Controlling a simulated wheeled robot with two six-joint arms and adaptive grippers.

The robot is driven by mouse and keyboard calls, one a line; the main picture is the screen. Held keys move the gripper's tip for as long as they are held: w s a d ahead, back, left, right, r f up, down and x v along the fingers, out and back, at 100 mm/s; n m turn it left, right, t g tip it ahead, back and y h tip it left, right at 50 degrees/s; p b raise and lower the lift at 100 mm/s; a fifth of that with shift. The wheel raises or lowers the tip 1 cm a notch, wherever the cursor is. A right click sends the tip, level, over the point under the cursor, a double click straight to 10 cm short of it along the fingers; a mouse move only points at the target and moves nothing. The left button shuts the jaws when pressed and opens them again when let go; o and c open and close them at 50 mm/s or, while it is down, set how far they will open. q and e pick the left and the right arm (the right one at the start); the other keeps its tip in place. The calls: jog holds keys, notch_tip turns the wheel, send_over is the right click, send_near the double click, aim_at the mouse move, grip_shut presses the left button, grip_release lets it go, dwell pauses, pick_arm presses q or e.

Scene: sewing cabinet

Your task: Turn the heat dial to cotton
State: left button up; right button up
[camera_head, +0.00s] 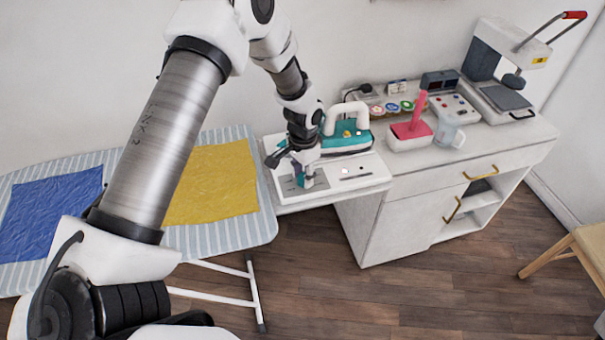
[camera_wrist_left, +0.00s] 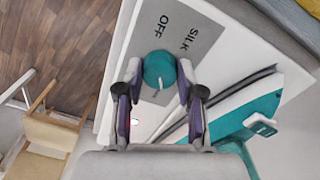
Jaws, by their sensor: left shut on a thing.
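The heat dial (camera_wrist_left: 158,72) is a round teal knob on a grey label plate (camera_wrist_left: 205,38) of the white iron station (camera_head: 362,185). OFF and SILK are readable on the plate; no cotton label is readable. A short pale mark shows on the dial's lower part in the wrist view. My left gripper (camera_head: 304,178) reaches down over the plate. In the wrist view its fingers are shut on the dial from both sides. My right gripper is out of view.
A teal and white iron (camera_head: 345,138) stands behind the plate. The ironing board (camera_head: 268,222) with yellow cloth (camera_head: 212,185) and blue cloth (camera_head: 50,213) is to the left. On the cabinet (camera_head: 400,215) are a pink-handled item (camera_head: 410,130), a clear jug (camera_head: 447,133) and a press (camera_head: 500,90).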

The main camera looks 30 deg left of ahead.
pick_arm(q)
jog(key=shift+f, duration=0.15)
jog(key=o, duration=1.2)
jog(key=shift+c, duration=0.2)
jog(key=shift+w+d+f, duration=0.1)
jog(key=shift+w, duration=0.15)
jog(key=shift+s+r, duration=0.1)
jog(key=shift+r, duration=0.15)
notch_tip(320, 180, up, 12)
jog(key=shift+f, duration=0.25)
